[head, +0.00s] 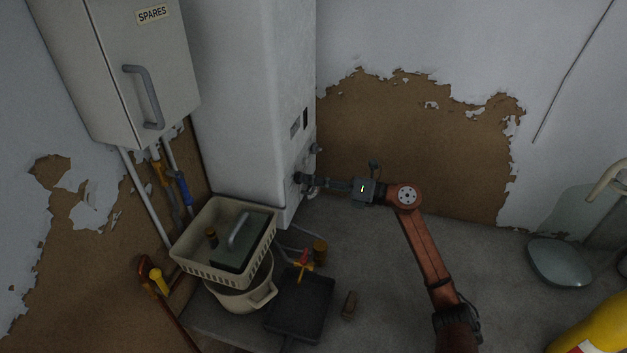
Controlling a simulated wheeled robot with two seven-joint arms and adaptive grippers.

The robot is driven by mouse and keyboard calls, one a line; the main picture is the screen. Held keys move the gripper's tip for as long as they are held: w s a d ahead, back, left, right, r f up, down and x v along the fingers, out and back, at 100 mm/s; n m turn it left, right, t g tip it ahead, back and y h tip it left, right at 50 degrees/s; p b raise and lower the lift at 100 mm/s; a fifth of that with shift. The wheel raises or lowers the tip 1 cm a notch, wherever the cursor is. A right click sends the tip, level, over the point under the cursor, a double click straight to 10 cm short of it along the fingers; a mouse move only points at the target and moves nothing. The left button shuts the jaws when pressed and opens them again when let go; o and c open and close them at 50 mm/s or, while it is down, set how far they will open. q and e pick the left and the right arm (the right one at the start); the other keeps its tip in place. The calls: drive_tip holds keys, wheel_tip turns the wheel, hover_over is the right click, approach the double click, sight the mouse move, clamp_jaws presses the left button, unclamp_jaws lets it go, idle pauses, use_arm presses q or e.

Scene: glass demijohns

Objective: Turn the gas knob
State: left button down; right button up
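A tall white boiler-like cabinet (245,90) stands against the back wall. A dark knob (299,178) sits low on its right-hand face, and a second small dark fitting (314,149) sits above it. My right gripper (312,182) reaches in from the right with its fingertips at the lower knob, touching or very close to it. The fingers are small and dark here, so I cannot tell whether they are closed on the knob, and they hide part of it. My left gripper is not in view.
A cream basket (188,262) on a pot (232,299), a dark tray (300,305) and a small brown block (349,305) stand below. A SPARES cabinet (105,60) hangs at left. A glass vessel (558,262) and yellow cylinder (598,330) stand at right.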

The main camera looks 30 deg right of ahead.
drive_tip(key=o, duration=0.4)
drive_tip(key=shift+o, duration=0.2)
drive_tip(key=v, duration=1.2)
drive_tip(key=shift+d+f, duration=0.1)
drive_tip(key=shift+d, duration=0.05)
